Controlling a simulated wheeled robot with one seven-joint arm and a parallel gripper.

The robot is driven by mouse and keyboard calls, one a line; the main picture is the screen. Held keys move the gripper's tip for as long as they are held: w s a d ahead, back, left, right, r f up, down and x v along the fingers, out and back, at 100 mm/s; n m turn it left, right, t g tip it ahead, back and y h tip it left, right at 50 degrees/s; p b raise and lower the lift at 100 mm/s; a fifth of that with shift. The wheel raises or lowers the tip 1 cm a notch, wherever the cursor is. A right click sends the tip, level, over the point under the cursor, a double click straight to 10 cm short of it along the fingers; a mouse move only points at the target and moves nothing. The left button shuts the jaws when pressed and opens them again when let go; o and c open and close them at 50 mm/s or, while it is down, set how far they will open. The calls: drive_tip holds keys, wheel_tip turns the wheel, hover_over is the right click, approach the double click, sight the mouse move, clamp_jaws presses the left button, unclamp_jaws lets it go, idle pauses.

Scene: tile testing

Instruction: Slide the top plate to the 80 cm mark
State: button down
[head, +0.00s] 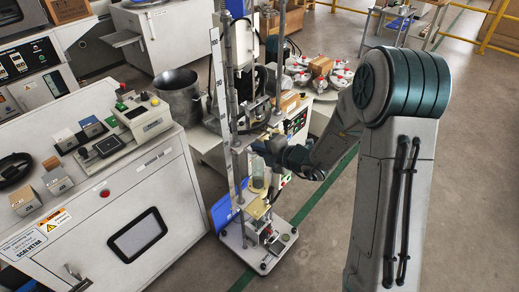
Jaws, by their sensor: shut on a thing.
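A tall testing stand (231,190) rises from a flat base plate in the middle of the head view. A pale vertical scale (216,75) with dark marks runs up its left side; most numbers are too small to read surely. What looks like the top plate (243,143) is a pale crosspiece partway up the stand. My gripper (263,149) reaches in from the right at that height and is shut at its edge. The fingers are small and partly hidden, so the exact grip is hard to see.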

drive_tip(key=shift+r+p, duration=2.3)
drive_tip(key=shift+r, duration=0.5)
wheel_tip(320, 180, up, 6)
drive_tip(key=p, duration=0.5)
drive_tip(key=shift+r+p, duration=0.25)
drive_tip(key=shift+p, duration=0.25)
drive_tip(key=shift+r+p, duration=0.7)
drive_tip(key=shift+r, duration=0.05)
drive_tip(key=c, duration=1.6)
unclamp_jaws()
drive_tip(key=shift+o, duration=0.2)
